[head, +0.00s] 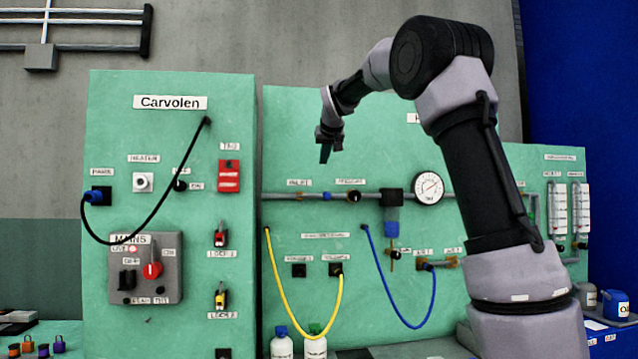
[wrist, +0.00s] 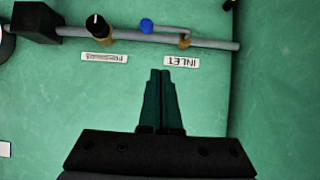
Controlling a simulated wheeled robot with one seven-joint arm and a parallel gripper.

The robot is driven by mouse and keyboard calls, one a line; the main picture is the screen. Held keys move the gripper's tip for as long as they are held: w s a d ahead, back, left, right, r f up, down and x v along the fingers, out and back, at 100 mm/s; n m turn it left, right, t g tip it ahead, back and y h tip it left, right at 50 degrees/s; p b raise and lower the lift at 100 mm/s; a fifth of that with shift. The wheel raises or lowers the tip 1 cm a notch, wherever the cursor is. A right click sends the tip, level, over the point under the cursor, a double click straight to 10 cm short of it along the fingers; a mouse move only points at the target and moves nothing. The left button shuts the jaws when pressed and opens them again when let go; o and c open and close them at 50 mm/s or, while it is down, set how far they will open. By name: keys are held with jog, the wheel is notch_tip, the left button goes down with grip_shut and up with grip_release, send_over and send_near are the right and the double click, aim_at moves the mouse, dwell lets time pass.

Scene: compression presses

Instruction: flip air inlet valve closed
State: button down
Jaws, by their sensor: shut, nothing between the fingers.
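The air inlet valve is a small brass body (wrist: 184,41) on the grey pipe, with a thin lever ending in a blue knob (wrist: 147,26). The lever lies roughly along the pipe. In the head view the brass body (head: 298,196) sits under its label, and the blue knob (head: 327,196) is to its right. My gripper (wrist: 161,73) is shut and empty, its fingertips pointing toward the pipe near the INLET label (wrist: 182,62). In the head view my gripper (head: 325,155) hangs above the valve and appears apart from it.
A black regulator knob (wrist: 99,27) stands on the same pipe close to the blue knob. A gauge (head: 429,187) and a black regulator block (head: 392,197) are farther right. A yellow hose (head: 283,298) and a blue hose (head: 385,285) hang below. The Carvolen panel (head: 110,230) stands left.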

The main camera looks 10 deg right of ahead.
send_over(315, 196)
jog(key=s+d, duration=0.2)
jog(key=s, duration=0.1)
notch_tip(315, 196, down, 5)
jog(key=f, duration=0.3)
jog(key=w+f, duration=0.1)
jog(key=shift+a+f, duration=0.2)
jog(key=shift+a, duration=0.1)
